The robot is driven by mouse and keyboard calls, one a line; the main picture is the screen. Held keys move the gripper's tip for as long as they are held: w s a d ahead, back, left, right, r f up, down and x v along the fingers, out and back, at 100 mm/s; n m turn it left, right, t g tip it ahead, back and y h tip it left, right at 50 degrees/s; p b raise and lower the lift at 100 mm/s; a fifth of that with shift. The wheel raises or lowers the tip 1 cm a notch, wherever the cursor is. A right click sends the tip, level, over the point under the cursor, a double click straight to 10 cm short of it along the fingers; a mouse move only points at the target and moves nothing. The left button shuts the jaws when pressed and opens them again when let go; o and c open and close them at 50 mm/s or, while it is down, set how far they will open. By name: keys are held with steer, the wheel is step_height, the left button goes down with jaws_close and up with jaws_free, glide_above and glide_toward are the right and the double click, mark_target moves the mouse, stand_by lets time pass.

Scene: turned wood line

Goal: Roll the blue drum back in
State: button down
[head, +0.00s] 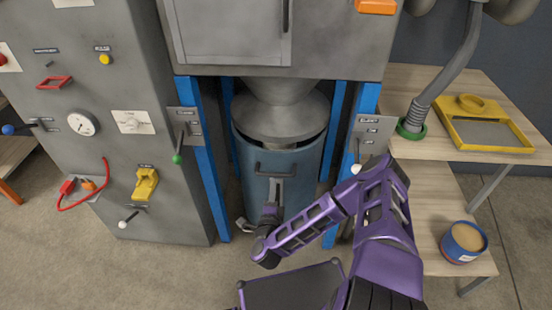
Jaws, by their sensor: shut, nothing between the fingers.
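The blue drum (252,170) stands upright under the grey cone (282,112) of the machine, between its blue posts. A dark bar handle (276,170) crosses the upper front of the drum. A dark gap shows between the drum's rim and the cone. My gripper (276,184) is shut and empty, at the drum's front just below the handle. I cannot tell whether it touches the drum. My gripper and forearm hide part of the drum's lower front and base.
A green-knobbed lever (178,158) is on the left post plate, and a white-knobbed lever (356,168) is on the right one. A wooden bench (440,185) at right holds a yellow tray (486,130) and a blue tin (463,242). The grey control cabinet (110,120) stands left.

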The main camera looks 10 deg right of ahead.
mark_target(276, 158)
steer(key=b+x, duration=0.1)
steer(key=x, duration=1.2)
steer(key=shift+w, duration=0.1)
